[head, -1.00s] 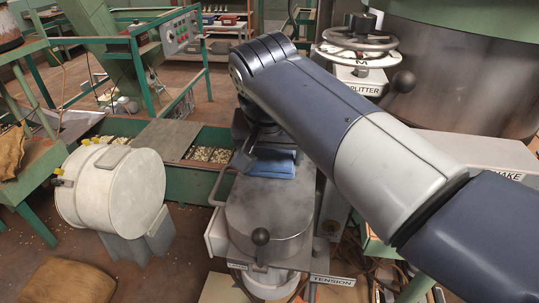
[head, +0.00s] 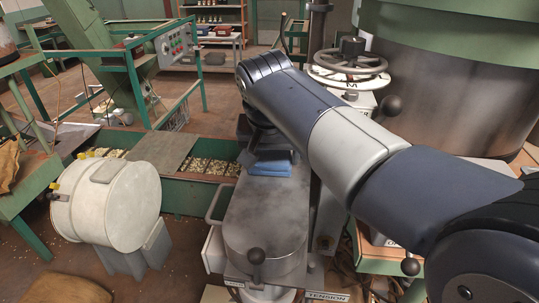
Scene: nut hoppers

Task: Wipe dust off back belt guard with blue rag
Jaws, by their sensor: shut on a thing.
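A grey metal belt guard (head: 262,207), long with a rounded near end, lies lengthwise in the middle of the head view. Its top looks smudged with paler and darker patches. The folded blue rag (head: 271,169) lies against its top toward the far end. My gripper (head: 264,157) is shut on the rag and points down at the guard. The fingers are mostly hidden by the wrist, and the guard's far end is hidden behind my gripper and arm. Whether the rag presses on the metal is hard to tell.
A cream drum (head: 105,205) stands left. A handwheel (head: 347,70) and large steel hopper (head: 455,95) stand right. A green trough (head: 190,188) holds nuts.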

